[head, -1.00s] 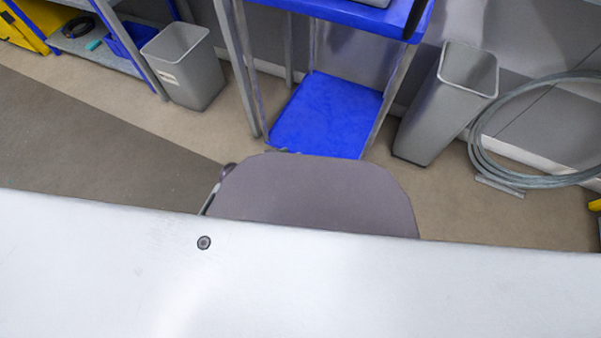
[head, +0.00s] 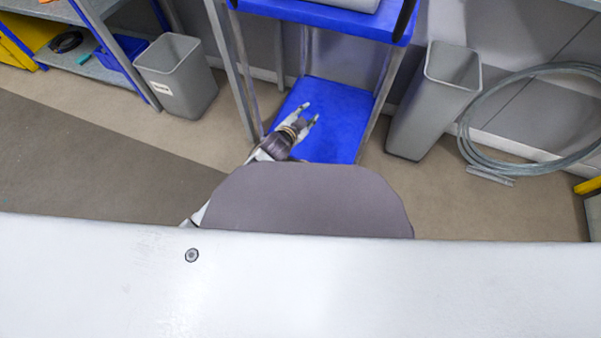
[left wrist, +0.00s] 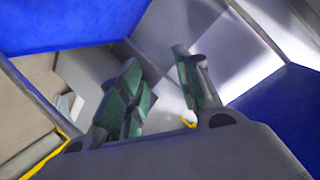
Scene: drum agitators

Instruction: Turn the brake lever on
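No brake lever can be made out in either view. My left gripper (head: 309,113) shows in the head view in front of the blue cart, over its lower blue shelf (head: 340,112). Its two fingers are apart with nothing between them. In the left wrist view my left gripper (left wrist: 157,62) is also open, with green pads on the fingers and blue panels on both sides. A small yellow bit shows behind the fingers there, too blurred to name. My right gripper is not in view.
The cart's upper blue shelf (head: 330,17) hangs above the left gripper. Grey bins stand left (head: 178,80) and right (head: 433,105) of the cart. A coiled grey hose (head: 470,145) lies at the right. Brown floor (head: 225,130) is clear between the left bin and the cart.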

